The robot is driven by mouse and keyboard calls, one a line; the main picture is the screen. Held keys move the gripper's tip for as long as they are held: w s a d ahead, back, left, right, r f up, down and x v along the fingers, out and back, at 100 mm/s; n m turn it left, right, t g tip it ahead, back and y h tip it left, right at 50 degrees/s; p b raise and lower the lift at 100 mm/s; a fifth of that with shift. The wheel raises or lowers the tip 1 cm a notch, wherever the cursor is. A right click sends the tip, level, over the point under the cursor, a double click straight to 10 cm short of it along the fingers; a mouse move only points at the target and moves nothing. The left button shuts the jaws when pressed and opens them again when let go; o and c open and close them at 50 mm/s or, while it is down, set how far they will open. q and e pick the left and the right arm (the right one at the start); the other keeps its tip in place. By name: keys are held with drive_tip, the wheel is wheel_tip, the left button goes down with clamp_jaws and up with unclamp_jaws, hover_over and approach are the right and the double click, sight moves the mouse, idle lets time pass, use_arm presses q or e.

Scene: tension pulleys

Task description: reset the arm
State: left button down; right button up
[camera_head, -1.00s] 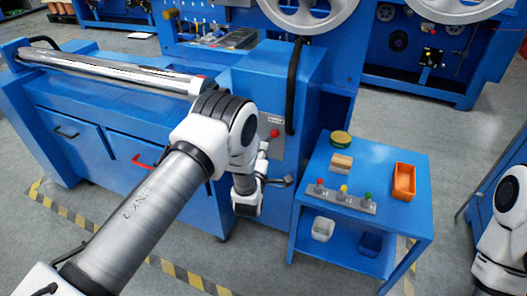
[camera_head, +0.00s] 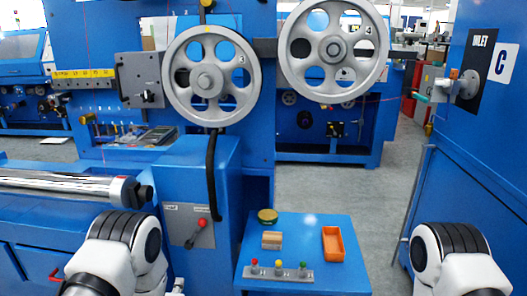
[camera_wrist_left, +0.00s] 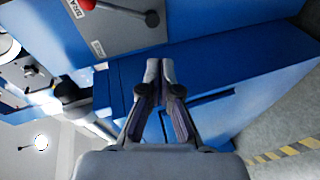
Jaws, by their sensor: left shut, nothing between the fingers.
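My left arm (camera_head: 118,255) comes in at the bottom left of the head view, with its white and black joint beside the blue machine. Its gripper (camera_wrist_left: 160,68) shows in the left wrist view, with both fingers together and nothing between them. In that view the fingers are in front of a blue machine face, below a grey lever plate (camera_wrist_left: 125,32). My right arm (camera_head: 455,260) shows only as a white and black joint at the bottom right of the head view. Its gripper is out of the frame.
A blue side table (camera_head: 335,275) holds an orange tray (camera_head: 333,244), a wooden block (camera_head: 271,240), a round green-yellow item (camera_head: 267,216) and a button strip (camera_head: 278,272). A red-knobbed lever (camera_head: 199,228) is on the machine. A blue cabinet (camera_head: 485,150) stands at right.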

use_arm(q)
drive_tip(key=s+f+m+g+h, duration=0.1)
drive_tip(key=s+f+m+g, duration=0.2)
drive_tip(key=s, duration=0.4)
drive_tip(key=s+f+m+g, duration=0.1)
drive_tip(key=s+f+g, duration=0.2)
drive_tip(key=s+f, duration=0.35)
drive_tip(key=s+d+f+m+g+h, duration=0.15)
drive_tip(key=s+m+g, duration=0.9)
drive_tip(key=s, duration=1.45)
wheel_tip(320, 180, up, 17)
drive_tip(key=m+t+p, duration=0.1)
drive_tip(key=m+p, duration=0.2)
drive_tip(key=p, duration=1.3)
drive_tip(key=shift+d+f, duration=0.2)
drive_tip(key=shift+d, duration=0.2)
